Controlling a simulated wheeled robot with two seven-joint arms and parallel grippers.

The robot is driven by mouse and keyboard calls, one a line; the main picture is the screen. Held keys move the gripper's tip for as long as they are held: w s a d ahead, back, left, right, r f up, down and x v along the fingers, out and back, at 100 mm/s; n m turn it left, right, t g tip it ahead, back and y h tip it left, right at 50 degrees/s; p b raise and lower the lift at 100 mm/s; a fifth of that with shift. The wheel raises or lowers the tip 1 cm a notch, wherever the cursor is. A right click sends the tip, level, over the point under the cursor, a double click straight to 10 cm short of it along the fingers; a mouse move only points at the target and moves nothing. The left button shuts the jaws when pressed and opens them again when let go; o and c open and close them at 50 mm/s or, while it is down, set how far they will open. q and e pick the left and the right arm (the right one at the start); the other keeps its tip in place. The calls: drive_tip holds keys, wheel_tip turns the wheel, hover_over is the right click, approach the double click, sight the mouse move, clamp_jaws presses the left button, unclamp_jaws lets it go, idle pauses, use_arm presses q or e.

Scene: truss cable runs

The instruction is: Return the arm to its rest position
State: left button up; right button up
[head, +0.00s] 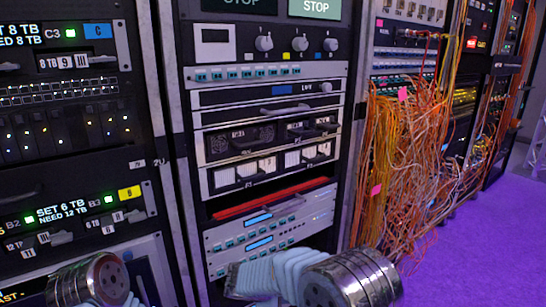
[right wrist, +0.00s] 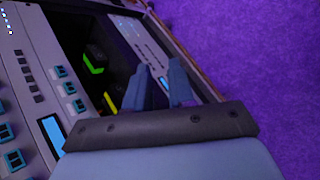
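My right gripper (right wrist: 162,84) shows in the right wrist view as two blue-grey fingers with a gap between them and nothing held. It points towards the rack front, over a dark opening between panels. I cannot tell whether it touches anything. In the head view my right arm shows at the bottom centre, a ribbed pale part and a metal joint, in front of the lower middle rack (head: 270,222). Of my left arm only a metal joint shows at the bottom left; its gripper is out of view.
The left rack (head: 70,120) and middle rack stand close in front. Loose orange cables (head: 405,150) hang from the rack on the right and spill towards the purple floor (head: 470,255). A green-lit block (right wrist: 94,62) sits in the dark opening. The floor at right is clear.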

drive_tip(key=s+d+f+m+g+y, duration=0.2)
drive_tip(key=s+f, duration=0.2)
drive_tip(key=f, duration=0.2)
drive_tip(key=s+d+f+m+g+y, duration=0.1)
drive_tip(key=s+d+f+g, duration=0.15)
drive_tip(key=s+f, duration=0.35)
drive_tip(key=s+d+f+m+y, duration=0.2)
drive_tip(key=s+f+m+y, duration=0.1)
drive_tip(key=s+m, duration=0.4)
drive_tip(key=s+d+f+m+y, duration=0.3)
drive_tip(key=s+f+m, duration=0.3)
drive_tip(key=s+m, duration=0.2)
drive_tip(key=shift+s+d+f+g+y, duration=0.15)
drive_tip(key=shift+s+f+g+y, duration=0.15)
drive_tip(key=shift+s, duration=0.65)
